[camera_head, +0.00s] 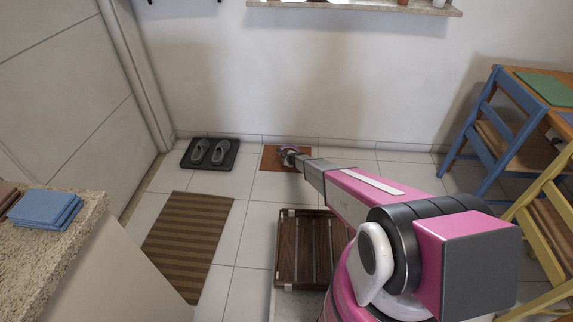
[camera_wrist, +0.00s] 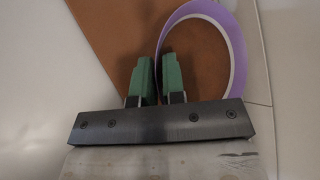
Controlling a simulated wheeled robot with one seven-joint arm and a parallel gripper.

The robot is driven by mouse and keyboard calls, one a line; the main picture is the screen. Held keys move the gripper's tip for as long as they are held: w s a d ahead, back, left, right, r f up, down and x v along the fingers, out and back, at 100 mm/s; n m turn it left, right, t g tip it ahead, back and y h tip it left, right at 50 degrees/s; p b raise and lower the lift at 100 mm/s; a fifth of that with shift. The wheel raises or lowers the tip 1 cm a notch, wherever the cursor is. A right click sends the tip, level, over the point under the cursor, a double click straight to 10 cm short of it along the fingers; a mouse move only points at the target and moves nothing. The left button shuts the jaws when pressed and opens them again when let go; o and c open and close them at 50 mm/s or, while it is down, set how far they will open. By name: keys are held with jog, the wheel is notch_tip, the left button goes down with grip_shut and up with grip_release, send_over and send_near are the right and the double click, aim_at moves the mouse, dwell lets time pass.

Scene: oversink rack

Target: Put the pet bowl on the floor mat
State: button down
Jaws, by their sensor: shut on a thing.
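The pet bowl is a purple ring-shaped dish with a pale inner rim; it shows in the wrist view (camera_wrist: 236,40) at upper right and tiny in the head view (camera_head: 288,148). My gripper (camera_wrist: 158,76) has its two green fingers closed on the bowl's near left rim, one finger on each side of it. The floor mat is a small orange-brown mat by the back wall (camera_head: 269,160); it also fills the ground behind the bowl in the wrist view (camera_wrist: 110,30). The bowl is over the mat; whether it touches it, I cannot tell.
A dark tray (camera_head: 226,160) with grey slippers (camera_head: 209,151) lies left of the mat. A striped rug (camera_head: 186,240) lies nearer left. A brown slatted rack (camera_head: 304,250) is below my arm. Blue (camera_head: 482,125) and yellow (camera_head: 545,225) wooden furniture stands at right.

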jog(key=shift+w+d+f, duration=0.4)
jog(key=shift+w+f, duration=0.15)
jog(key=shift+f, duration=1.85)
jog(key=shift+f, duration=0.1)
jog(key=c, duration=1.2)
grip_release()
